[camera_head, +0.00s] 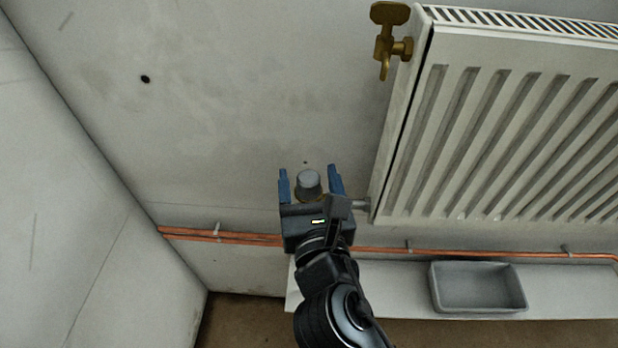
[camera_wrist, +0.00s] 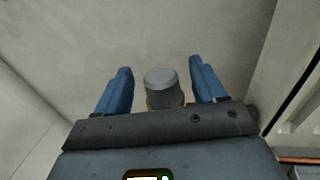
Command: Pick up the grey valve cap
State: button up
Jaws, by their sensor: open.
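The grey valve cap (camera_head: 309,182) sits on a brass-coloured valve body at the lower left of the radiator. It also shows in the wrist view (camera_wrist: 162,86), upright, with a bit of brass visible under it. My gripper (camera_head: 310,172) is open, with its blue fingers on either side of the cap. In the wrist view, my gripper (camera_wrist: 160,82) has a clear gap between the cap and each finger. The valve body is mostly hidden behind my gripper.
A white radiator (camera_head: 500,130) stands close on the right, with a brass valve (camera_head: 388,45) at its upper left. Copper pipes (camera_head: 470,252) run along the wall below. A grey tray (camera_head: 480,307) rests on a white shelf (camera_head: 575,285). The wall to the left is bare.

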jog(key=shift+w, duration=0.55)
jog(key=c, duration=1)
